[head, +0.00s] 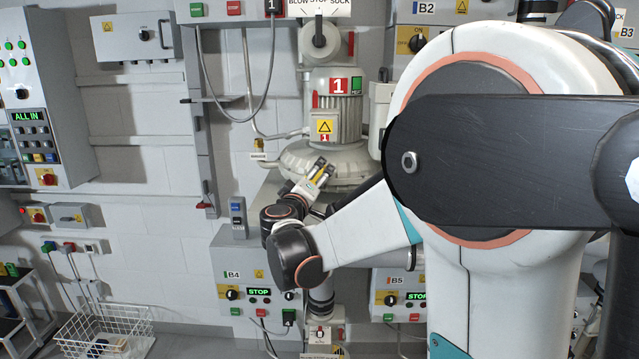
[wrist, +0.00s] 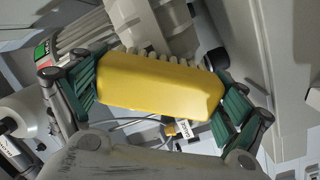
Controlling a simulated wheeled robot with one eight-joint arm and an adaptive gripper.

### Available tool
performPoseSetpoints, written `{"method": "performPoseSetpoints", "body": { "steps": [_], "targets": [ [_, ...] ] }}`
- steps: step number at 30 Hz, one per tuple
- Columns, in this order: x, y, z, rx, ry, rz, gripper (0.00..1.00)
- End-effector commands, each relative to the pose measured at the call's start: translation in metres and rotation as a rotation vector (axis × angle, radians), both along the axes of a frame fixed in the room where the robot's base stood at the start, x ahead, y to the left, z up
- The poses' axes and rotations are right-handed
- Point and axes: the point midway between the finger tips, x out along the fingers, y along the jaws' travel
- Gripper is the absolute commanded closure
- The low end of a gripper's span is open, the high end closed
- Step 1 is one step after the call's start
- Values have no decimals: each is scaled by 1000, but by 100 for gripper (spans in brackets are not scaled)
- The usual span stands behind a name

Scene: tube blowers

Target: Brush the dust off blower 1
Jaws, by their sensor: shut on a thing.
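Blower 1 (head: 335,105) is a grey finned motor on a round housing, with a red "1" plate, at the upper middle of the head view. In the wrist view its finned grey body (wrist: 95,28) shows at the upper left. My gripper (wrist: 160,90) is shut on a yellow block, seemingly the brush (wrist: 160,86), with green pads at both ends. A row of pale tufts shows along its far edge. In the head view my gripper (head: 316,180) is in front of the blower's lower housing. Contact with the blower and any dust cannot be made out.
Below the blower are control boxes B4 (head: 252,285) and B5 (head: 397,290). A hanging cable (head: 240,110) and pipes are left of the blower. A wire basket (head: 105,335) stands on the floor at lower left. My arm hides much of the right side.

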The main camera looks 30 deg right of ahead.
Motion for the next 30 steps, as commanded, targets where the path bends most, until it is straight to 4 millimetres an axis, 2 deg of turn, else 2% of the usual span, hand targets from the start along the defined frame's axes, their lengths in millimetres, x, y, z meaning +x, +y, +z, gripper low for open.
{"method": "performPoseSetpoints", "body": {
  "steps": [4, 15, 30],
  "targets": [
    [7, 9, 0, 0, 0, 1, 31],
    [7, 10, 0, 0, 0, 0, 31],
    [-20, 39, 1, 0, 0, 1, 31]
  ]
}}
